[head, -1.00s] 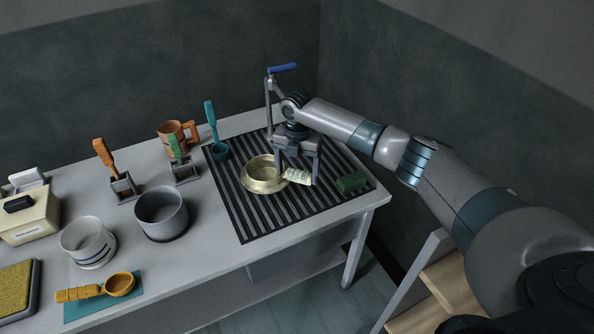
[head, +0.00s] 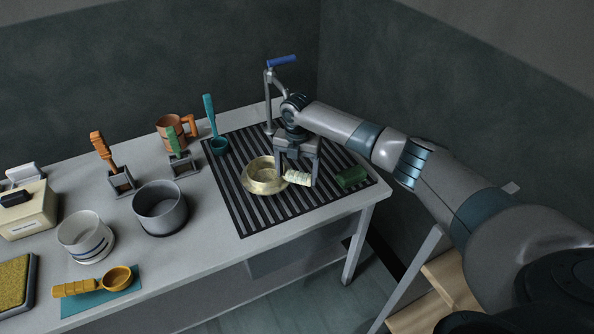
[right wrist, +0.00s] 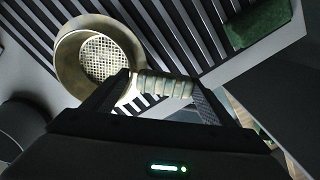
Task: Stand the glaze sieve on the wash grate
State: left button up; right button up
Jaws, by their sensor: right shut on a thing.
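The glaze sieve (head: 258,178) is a pale brass bowl with a mesh bottom and a cream wrapped handle. It also shows in the right wrist view (right wrist: 70,52). The wash grate (head: 242,217) is a dark slatted panel at the right end of the table. My right gripper (head: 298,180) is shut on the sieve's handle, its fingers either side of the wrap. The sieve is over the left middle of the grate, bowl to the left, roughly level. I cannot tell whether its base touches the slats. My left gripper is not in view.
A green block (head: 351,177) lies on the grate, right of the handle. A blue-handled tap (head: 269,97) stands at the back. A teal ladle (head: 212,125) is at the grate's back left corner. A grey pot (head: 160,209) and orange mug (head: 172,134) stand to the left.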

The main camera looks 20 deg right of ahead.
aim_at(297, 181)
jog(key=shift+f+b, duration=0.55)
jog(key=shift+f, duration=0.6)
jog(key=shift+p, duration=0.4)
jog(key=shift+f+b, duration=0.4)
jog(key=shift+f, duration=0.15)
dwell(1.3)
jog(key=o, duration=2.1)
jog(key=shift+r, duration=0.1)
jog(key=shift+r+p, duration=3.25)
jog(key=shift+r, duration=0.6)
